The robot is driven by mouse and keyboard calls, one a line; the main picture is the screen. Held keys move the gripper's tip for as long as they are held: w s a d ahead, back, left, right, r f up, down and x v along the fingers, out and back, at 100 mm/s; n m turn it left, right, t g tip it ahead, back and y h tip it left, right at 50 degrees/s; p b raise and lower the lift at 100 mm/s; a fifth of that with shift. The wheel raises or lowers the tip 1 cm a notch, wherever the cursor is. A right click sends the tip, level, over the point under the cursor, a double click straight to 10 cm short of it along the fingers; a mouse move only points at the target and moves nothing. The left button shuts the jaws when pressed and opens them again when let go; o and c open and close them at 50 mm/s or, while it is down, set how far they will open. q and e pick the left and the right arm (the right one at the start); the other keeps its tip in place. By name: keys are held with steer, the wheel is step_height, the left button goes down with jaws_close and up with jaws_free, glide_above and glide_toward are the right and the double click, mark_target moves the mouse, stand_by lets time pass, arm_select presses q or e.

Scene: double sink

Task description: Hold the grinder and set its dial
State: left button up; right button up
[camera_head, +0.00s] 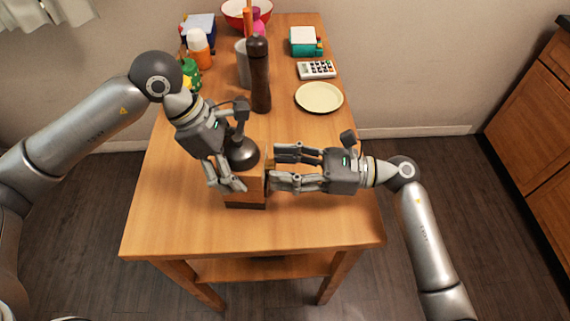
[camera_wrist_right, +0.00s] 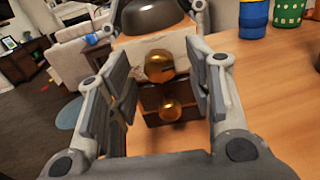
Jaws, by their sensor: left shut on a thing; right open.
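The grinder is a wooden box (camera_head: 247,187) with a dark dome (camera_head: 242,155) on top, standing on the table. In the right wrist view its dark dome (camera_wrist_right: 152,14) is at the top, with a brass upper knob (camera_wrist_right: 159,66) and a brass lower knob (camera_wrist_right: 170,110) on the facing side. Which knob is the dial I cannot tell for sure. My left gripper (camera_head: 234,180) is shut on the grinder from the left; its contact is partly hidden. My right gripper (camera_head: 277,167) is open at the grinder's right side, its fingers either side of the knobs.
A tall dark brown mill (camera_head: 260,75) stands behind the grinder. A cream plate (camera_head: 319,97), a calculator (camera_head: 316,69) and a teal box (camera_head: 304,42) are at the back right. Bottles and a red bowl (camera_head: 238,14) crowd the back left. The table's front (camera_head: 180,225) is bare.

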jaws_close()
steer(key=shift+m, duration=0.8)
jaws_free()
steer(key=d, duration=1.2)
steer(key=shift+s, duration=0.1)
